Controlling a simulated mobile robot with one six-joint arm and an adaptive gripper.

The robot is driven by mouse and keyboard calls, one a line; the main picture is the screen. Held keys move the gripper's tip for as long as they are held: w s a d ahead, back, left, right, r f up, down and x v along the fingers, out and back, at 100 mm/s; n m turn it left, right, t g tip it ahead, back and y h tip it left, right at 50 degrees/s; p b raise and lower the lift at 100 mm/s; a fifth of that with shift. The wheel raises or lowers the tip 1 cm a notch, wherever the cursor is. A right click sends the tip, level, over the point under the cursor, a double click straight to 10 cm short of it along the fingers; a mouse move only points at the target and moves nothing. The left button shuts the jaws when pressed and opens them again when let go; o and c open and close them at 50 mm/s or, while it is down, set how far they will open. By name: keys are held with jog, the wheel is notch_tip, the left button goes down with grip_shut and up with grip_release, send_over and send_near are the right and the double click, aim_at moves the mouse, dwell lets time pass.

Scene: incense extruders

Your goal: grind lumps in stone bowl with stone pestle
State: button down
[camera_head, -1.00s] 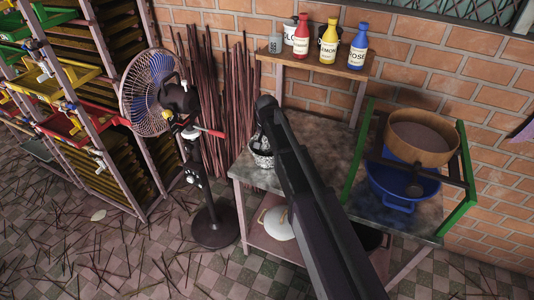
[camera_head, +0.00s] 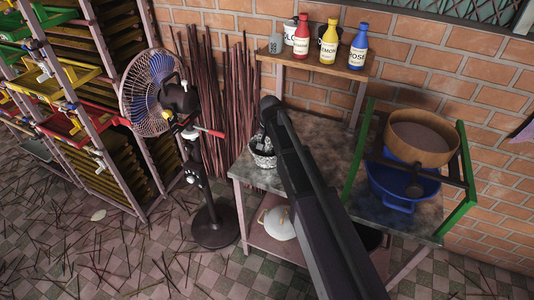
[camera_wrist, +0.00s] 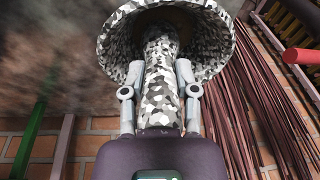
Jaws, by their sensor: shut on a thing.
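The stone bowl (camera_head: 262,160), black-and-white speckled, sits on the grey table, partly hidden behind my arm. In the wrist view the bowl (camera_wrist: 113,48) fills the top, its mouth around the far end of the pestle. The stone pestle (camera_wrist: 159,100) has the same speckled pattern. My gripper (camera_wrist: 159,75) is shut on the pestle, one finger on each side of its shaft. In the head view my gripper (camera_head: 265,141) is just above the bowl and mostly hidden. A dark brown patch shows inside the bowl; separate lumps cannot be made out.
A blue basin (camera_head: 402,190) and round sieve (camera_head: 421,138) stand in a green-sided frame at right. Several bottles (camera_head: 328,45) stand on the shelf behind. A fan (camera_head: 152,92) and bundled sticks (camera_head: 212,105) are left of the table (camera_head: 330,170).

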jog(key=shift+w, duration=0.1)
jog(key=shift+w+d, duration=0.25)
jog(key=shift+d, duration=0.15)
jog(key=shift+w, duration=0.1)
dwell(0.3)
jog(key=shift+w+a, duration=0.1)
jog(key=shift+w, duration=0.4)
jog(key=shift+a, duration=0.1)
jog(key=shift+w+a, duration=0.2)
jog(key=shift+a, duration=0.2)
dwell(0.4)
